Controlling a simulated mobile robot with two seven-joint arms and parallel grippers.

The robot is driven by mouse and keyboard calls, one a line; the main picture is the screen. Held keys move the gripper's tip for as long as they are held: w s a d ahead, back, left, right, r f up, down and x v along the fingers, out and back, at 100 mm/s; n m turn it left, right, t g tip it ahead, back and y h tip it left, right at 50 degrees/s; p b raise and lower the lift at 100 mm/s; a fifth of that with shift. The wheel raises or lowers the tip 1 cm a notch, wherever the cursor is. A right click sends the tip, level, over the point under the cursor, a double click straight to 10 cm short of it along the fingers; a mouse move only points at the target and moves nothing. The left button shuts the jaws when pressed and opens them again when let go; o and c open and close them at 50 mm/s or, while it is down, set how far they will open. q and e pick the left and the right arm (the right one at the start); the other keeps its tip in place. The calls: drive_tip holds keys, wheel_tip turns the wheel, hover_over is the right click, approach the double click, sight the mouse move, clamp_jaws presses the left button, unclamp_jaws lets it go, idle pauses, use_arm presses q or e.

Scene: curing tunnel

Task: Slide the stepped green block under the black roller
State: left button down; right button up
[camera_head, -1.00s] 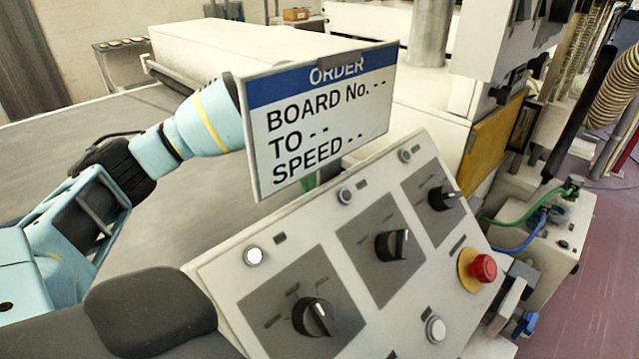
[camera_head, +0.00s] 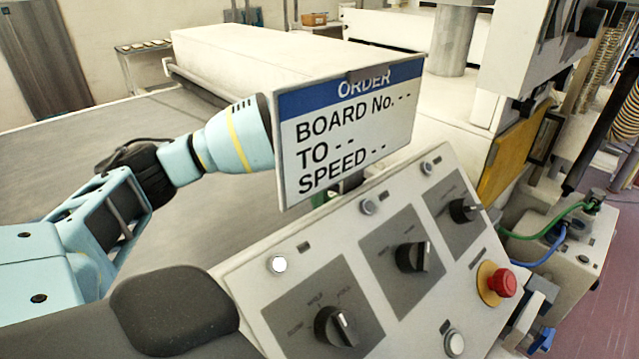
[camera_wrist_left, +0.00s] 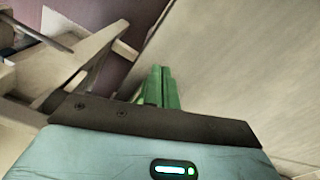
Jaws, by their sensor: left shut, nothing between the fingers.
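My left arm comes in from the left in the head view, and its hand passes behind the order sign. A bit of green shows below the sign, where my left gripper (camera_head: 321,199) is. In the left wrist view two green fingers (camera_wrist_left: 161,72) lie side by side, shut, with nothing seen between them. They point over a pale surface. A dark roller (camera_head: 197,88) runs along the low front edge of the long white housing at the back left, well apart from the gripper. I cannot make out the stepped green block in either view. My right gripper is not in view.
The order sign (camera_head: 345,135) stands above a control panel (camera_head: 375,225) with several knobs and a red stop button (camera_head: 502,282). The wide grey belt (camera_head: 70,145) at left looks clear. White machinery and green and blue hoses stand at right.

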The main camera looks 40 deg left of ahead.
use_arm(q)
wheel_tip(320, 180, down, 2)
drive_tip(key=shift+w+a+f, duration=0.1)
drive_tip(key=shift+w+a, duration=0.2)
drive_tip(key=shift+w, duration=0.55)
drive_tip(key=shift+w+a, duration=0.2)
drive_tip(key=shift+w, duration=0.35)
drive_tip(key=shift+w+a, duration=0.15)
drive_tip(key=shift+w, duration=0.35)
